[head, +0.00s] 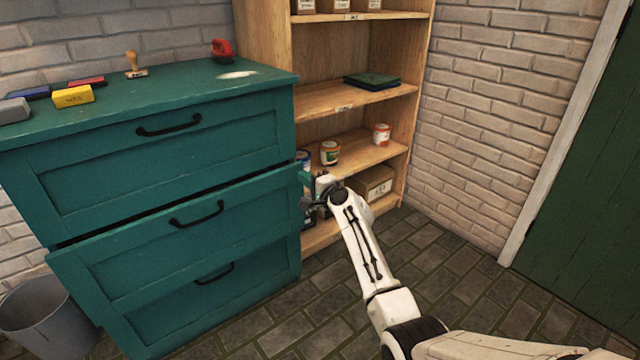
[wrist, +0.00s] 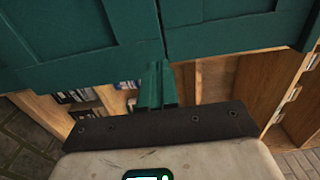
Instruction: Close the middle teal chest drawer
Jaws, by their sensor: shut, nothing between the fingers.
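The teal chest (head: 150,92) stands at the left in the head view. Its middle drawer (head: 140,252) sticks out a little past the top drawer, with a dark gap above its front and a black handle (head: 197,214). My gripper (head: 305,179) is at the right end of the middle drawer's front. In the wrist view my gripper (wrist: 157,66) has its teal fingers together, with nothing between them. The fingertips are close to the lower edge of the teal panels (wrist: 235,22), near the seam between them. I cannot tell whether they touch.
A wooden shelf (head: 352,103) with tins and boxes stands right of the chest, behind my gripper. Stamps and coloured blocks lie on the chest top. A grey bucket (head: 45,312) stands at lower left. The brick floor (head: 450,265) to the right is clear.

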